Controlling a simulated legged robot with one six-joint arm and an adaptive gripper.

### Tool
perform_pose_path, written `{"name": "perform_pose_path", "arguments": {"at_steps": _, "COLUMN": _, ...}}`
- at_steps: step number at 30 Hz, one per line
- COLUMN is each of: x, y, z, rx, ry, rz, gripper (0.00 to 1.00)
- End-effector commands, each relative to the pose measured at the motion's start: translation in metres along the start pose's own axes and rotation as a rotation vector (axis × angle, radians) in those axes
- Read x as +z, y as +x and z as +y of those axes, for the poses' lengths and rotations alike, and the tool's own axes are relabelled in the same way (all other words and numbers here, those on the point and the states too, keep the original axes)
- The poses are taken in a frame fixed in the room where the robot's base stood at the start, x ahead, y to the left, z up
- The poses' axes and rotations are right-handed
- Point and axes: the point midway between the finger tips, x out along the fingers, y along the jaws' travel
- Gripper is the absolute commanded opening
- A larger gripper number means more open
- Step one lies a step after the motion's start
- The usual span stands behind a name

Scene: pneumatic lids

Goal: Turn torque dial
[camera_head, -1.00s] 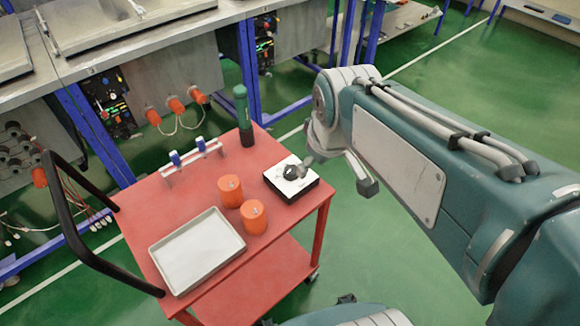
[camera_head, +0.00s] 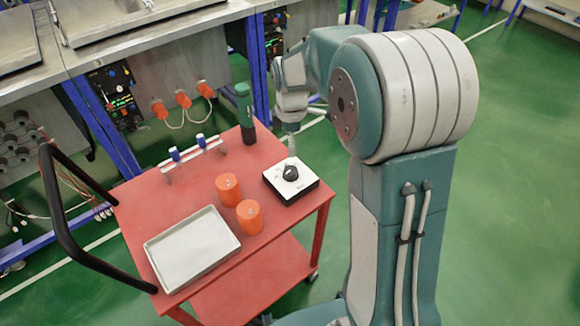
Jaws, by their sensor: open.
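The torque dial (camera_head: 290,173) is a black round knob on a white-topped black box (camera_head: 305,186). The box sits at the right corner of the red cart's top, and the dial is in plain view. My gripper (camera_head: 291,150) hangs from my arm just behind and above the dial, pointing down. It is small in the picture, and its fingers are partly hard to make out. It is open and holds nothing. It looks apart from the dial, though the exact gap cannot be told.
The red cart (camera_head: 190,190) also carries two orange cylinders (camera_head: 228,189), a grey tray (camera_head: 192,248), a dark green bottle-like tool (camera_head: 246,112) and a small rack with blue-topped pieces (camera_head: 188,155). A black handle (camera_head: 68,235) rises at its left. Metal benches (camera_head: 150,40) stand behind.

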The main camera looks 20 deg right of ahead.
Motion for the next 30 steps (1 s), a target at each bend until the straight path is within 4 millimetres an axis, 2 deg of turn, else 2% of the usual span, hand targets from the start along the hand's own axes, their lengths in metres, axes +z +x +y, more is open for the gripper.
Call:
{"name": "perform_pose_path", "arguments": {"at_steps": 7, "x": 0.000, "y": 0.021, "z": 0.001, "rx": -0.008, "ry": -0.015, "rz": -0.002, "gripper": 0.89}}
{"name": "perform_pose_path", "arguments": {"at_steps": 15, "x": 0.000, "y": 0.071, "z": 0.001, "rx": -0.009, "ry": -0.013, "rz": -0.002, "gripper": 0.89}}
{"name": "perform_pose_path", "arguments": {"at_steps": 21, "x": 0.000, "y": 0.100, "z": 0.001, "rx": -0.006, "ry": -0.013, "rz": -0.001, "gripper": 0.89}}
{"name": "perform_pose_path", "arguments": {"at_steps": 24, "x": 0.000, "y": 0.108, "z": 0.001, "rx": -0.006, "ry": -0.012, "rz": -0.001, "gripper": 0.89}}
{"name": "perform_pose_path", "arguments": {"at_steps": 30, "x": 0.000, "y": 0.111, "z": 0.001, "rx": -0.003, "ry": -0.012, "rz": -0.001, "gripper": 0.89}}
